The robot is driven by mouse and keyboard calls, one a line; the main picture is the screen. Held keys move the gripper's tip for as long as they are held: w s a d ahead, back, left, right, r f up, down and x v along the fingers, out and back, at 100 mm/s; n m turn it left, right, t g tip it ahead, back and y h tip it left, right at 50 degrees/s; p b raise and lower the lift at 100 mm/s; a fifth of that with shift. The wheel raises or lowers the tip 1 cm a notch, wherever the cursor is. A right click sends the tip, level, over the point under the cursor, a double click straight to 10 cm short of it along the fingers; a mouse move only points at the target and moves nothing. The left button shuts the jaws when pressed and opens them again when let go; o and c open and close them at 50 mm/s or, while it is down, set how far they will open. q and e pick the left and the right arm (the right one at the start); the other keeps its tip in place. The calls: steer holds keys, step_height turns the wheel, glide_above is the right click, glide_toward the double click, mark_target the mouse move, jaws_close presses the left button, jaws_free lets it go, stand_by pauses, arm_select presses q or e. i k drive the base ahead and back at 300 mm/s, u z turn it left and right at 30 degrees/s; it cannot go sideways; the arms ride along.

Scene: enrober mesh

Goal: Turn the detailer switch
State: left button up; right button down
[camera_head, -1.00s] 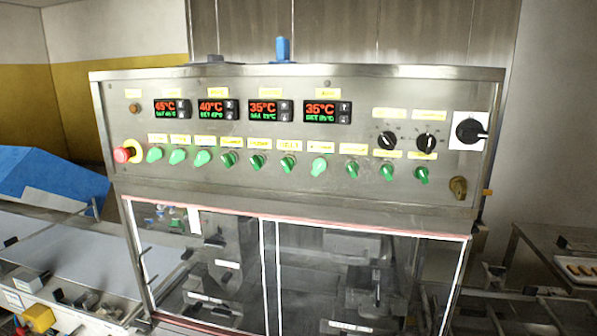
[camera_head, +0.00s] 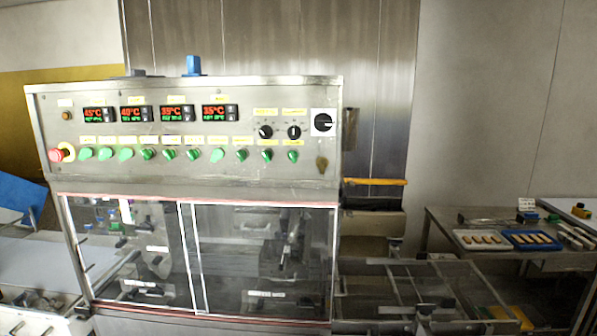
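The control panel (camera_head: 180,170) of the enrober stands left of centre. A row of several green switches (camera_head: 169,154) runs across it, each under a small yellow label. The label text is too small to read, so I cannot tell which switch is the detailer switch. Two black knobs (camera_head: 265,132) and a larger black rotary switch (camera_head: 323,122) are at the panel's right. A red emergency button (camera_head: 57,155) is at its left end. Neither of my grippers is in view.
Clear doors (camera_head: 255,250) close the machine's front below the panel. A mesh conveyor frame (camera_head: 400,290) lies to the right.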

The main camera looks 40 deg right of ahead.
mark_target(267, 155)
steer(key=k, duration=0.3)
steer(key=z, duration=1.1)
